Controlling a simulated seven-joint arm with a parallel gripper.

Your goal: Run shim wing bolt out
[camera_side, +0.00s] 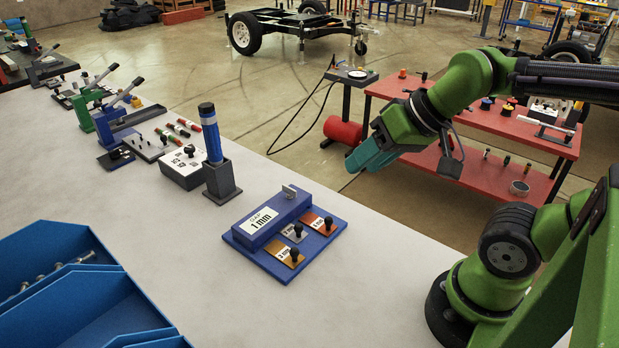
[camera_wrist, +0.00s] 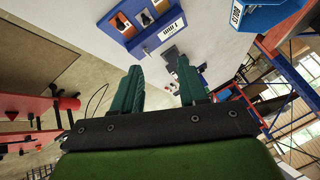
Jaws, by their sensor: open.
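The blue shim fixture (camera_side: 258,262) lies on the grey bench, with a raised block labelled "GAP 1 mm" (camera_side: 262,219). The grey wing bolt (camera_side: 290,190) stands up at the block's far right end. Three shim plates with black knobs lie on the fixture: an orange-red one (camera_side: 318,221), a grey one (camera_side: 294,233) and a yellow-brown one (camera_side: 285,252). My gripper (camera_side: 362,160) is open and empty, above and to the right of the fixture, well apart from it. In the wrist view, the fixture (camera_wrist: 148,46) shows beyond my teal fingers (camera_wrist: 160,88); I cannot make out the wing bolt there.
A dark post with a blue cylinder (camera_side: 211,140) stands left of the fixture. Beyond it are a white labelled box (camera_side: 182,168) and green and blue clamps. Blue bins (camera_side: 70,290) fill the bench's front left. A red table (camera_side: 480,150) stands behind. Bench around the fixture is clear.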

